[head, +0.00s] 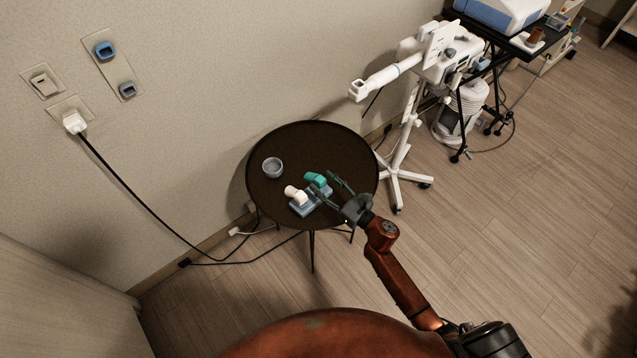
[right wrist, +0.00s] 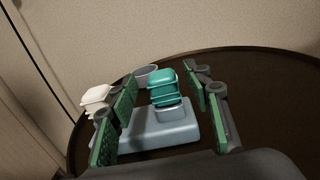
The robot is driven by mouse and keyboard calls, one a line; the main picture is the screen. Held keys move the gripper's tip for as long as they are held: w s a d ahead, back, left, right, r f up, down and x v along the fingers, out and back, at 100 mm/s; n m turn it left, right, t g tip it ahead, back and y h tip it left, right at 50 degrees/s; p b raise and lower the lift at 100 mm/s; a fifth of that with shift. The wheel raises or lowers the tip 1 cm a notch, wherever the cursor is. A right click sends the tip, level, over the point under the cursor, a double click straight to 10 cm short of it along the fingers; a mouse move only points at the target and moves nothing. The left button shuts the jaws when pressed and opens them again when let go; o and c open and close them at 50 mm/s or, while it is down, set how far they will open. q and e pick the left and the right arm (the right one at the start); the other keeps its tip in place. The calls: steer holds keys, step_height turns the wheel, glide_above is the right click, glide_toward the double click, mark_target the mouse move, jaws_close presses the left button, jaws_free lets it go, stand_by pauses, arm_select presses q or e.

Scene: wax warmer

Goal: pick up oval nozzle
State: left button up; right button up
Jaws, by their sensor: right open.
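A blue-grey stand (head: 312,203) on the round dark table holds a teal nozzle-like piece (head: 316,179) and a white one (head: 295,195). I cannot tell for sure which is the oval nozzle. My right gripper (head: 321,182) is open over the stand, its fingers pointing at the teal piece. In the right wrist view the teal piece (right wrist: 163,88) stands upright on the stand (right wrist: 165,133), between the two green-padded fingers and apart from both. The white piece (right wrist: 97,98) is outside the left finger, partly hidden by it. My left gripper is out of view.
A small grey bowl (head: 272,168) stands on the table (head: 277,145) at the left. A white device on a wheeled stand (head: 408,112) is just behind the table at the right. A black cable (head: 130,191) runs down the wall. The table's back is clear.

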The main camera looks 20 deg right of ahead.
mark_target(315, 179)
steer(key=shift+x, duration=1.5)
steer(key=shift+f, duration=0.1)
steer(key=shift+c, duration=0.3)
jaws_close()
